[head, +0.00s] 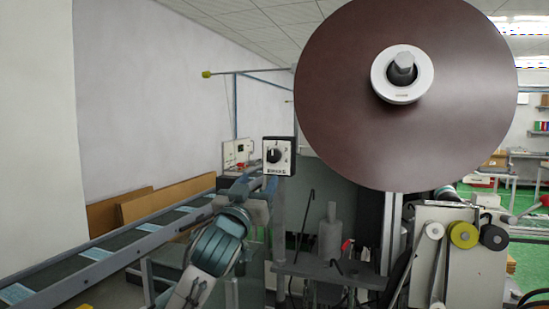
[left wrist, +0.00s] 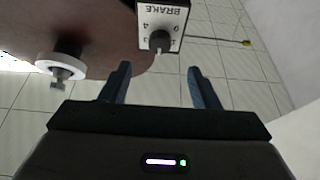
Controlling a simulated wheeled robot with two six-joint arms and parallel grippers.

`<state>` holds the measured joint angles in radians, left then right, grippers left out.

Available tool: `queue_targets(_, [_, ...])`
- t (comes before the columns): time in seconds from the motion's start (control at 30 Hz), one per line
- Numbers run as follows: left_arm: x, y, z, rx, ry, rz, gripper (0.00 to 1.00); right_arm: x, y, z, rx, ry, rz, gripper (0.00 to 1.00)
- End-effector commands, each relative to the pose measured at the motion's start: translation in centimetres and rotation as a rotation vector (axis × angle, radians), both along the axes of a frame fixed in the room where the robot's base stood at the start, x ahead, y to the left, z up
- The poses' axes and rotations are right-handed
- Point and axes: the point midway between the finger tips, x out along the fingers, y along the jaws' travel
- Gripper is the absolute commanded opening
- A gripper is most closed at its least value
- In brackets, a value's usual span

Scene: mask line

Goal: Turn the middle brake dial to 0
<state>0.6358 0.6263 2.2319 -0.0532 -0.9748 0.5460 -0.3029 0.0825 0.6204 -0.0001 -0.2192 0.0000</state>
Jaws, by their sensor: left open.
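One brake dial is in view, a black knob (head: 274,155) on a white-faced box labelled BRAKE (head: 287,170). In the head view its light pointer mark points roughly up; the exact number is too small to read. In the left wrist view the face (left wrist: 176,15) appears upside down, with 0 and 4 legible, and the knob (left wrist: 159,40) faces my fingers. My left gripper (head: 268,184) is just below the dial box in the head view. In the left wrist view its fingers (left wrist: 160,76) are open and empty, apart from the knob. My right gripper is not in view.
A large brown reel disc (head: 340,95) with a pale hub (head: 386,88) stands right of the dial. Rollers (head: 463,234) and a machine frame lie below it. A conveyor (head: 140,247) runs at left. A thin rod with a yellow tip (head: 206,74) juts out above.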

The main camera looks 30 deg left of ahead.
Motion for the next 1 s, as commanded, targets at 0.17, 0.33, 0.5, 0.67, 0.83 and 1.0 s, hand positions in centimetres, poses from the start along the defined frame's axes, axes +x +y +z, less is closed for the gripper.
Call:
queue_targets(0.17, [2.1,0.5,1.4,-0.003,0.001,0.000,0.56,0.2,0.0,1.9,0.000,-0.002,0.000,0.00])
queue_targets(0.33, [5.1,1.2,2.7,-0.004,0.003,-0.001,0.56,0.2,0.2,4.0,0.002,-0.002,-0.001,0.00])
queue_targets(0.5, [7.6,1.8,3.6,-0.003,0.003,-0.001,0.56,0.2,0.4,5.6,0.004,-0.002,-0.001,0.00])
queue_targets(0.67, [9.0,2.2,4.0,-0.001,0.002,0.000,0.56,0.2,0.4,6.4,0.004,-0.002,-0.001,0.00])
queue_targets(0.83, [9.5,2.3,4.0,0.000,0.002,0.000,0.56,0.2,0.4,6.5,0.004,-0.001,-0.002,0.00])
queue_targets(1.0, [9.5,2.3,3.9,0.000,0.002,0.000,0.56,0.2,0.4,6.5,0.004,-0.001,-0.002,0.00])
